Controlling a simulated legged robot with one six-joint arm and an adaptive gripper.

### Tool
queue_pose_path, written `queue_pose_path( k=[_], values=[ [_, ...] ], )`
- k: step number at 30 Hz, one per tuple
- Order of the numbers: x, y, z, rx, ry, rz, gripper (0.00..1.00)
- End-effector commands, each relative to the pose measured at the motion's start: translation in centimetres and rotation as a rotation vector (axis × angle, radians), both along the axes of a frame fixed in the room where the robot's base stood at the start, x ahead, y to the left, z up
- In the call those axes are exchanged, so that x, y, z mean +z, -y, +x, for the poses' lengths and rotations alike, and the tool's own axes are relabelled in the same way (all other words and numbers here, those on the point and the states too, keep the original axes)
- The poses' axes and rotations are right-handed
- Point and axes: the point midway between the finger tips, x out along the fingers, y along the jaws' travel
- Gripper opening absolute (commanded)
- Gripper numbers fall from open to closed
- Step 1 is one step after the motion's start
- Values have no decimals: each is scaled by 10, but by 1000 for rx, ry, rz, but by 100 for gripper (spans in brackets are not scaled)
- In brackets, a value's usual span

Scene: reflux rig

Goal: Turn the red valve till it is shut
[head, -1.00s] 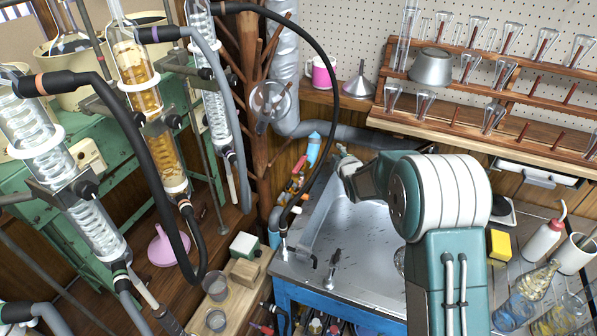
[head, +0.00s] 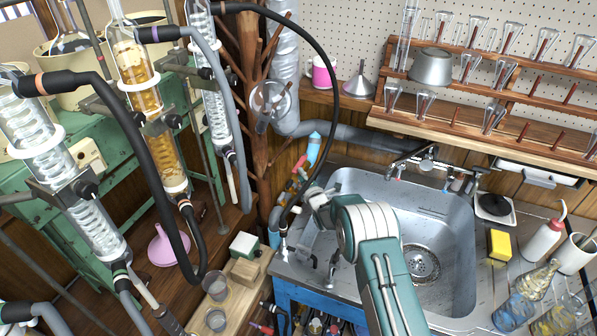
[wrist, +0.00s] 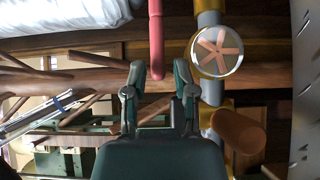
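A red handle, which looks like the red valve (wrist: 156,38), hangs down at the top middle of the wrist view, with its lower end bent to one side. In the head view, the red valve (head: 302,168) is a small red piece on the pipework left of the sink. My gripper (wrist: 159,80) is open, with its two fingers apart. The handle's lower end shows in the gap between the fingertips; I cannot tell whether they touch it. In the head view my gripper (head: 310,195) is beside the pipework, just below the red piece.
A round disc with an orange star (wrist: 217,52) sits on a pipe right of the handle, with a brown-orange cylinder (wrist: 238,130) below. A black hose (head: 333,100) arches down near my gripper. The steel sink (head: 455,225) lies to the right, small taps (head: 333,262) in front.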

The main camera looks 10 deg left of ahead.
Motion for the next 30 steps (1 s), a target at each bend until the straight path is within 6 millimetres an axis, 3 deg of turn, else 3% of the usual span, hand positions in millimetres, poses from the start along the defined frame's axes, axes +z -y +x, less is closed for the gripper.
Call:
queue_pose_path(
  k=[8,19,20,22,30],
  values=[
    [0,-15,20,0,1,1,36],
    [0,-17,23,0,-1,0,36],
    [0,-17,23,0,-1,0,31],
    [0,-17,23,-1,-1,0,0],
    [-1,-16,23,0,-4,-1,0]
  ],
)
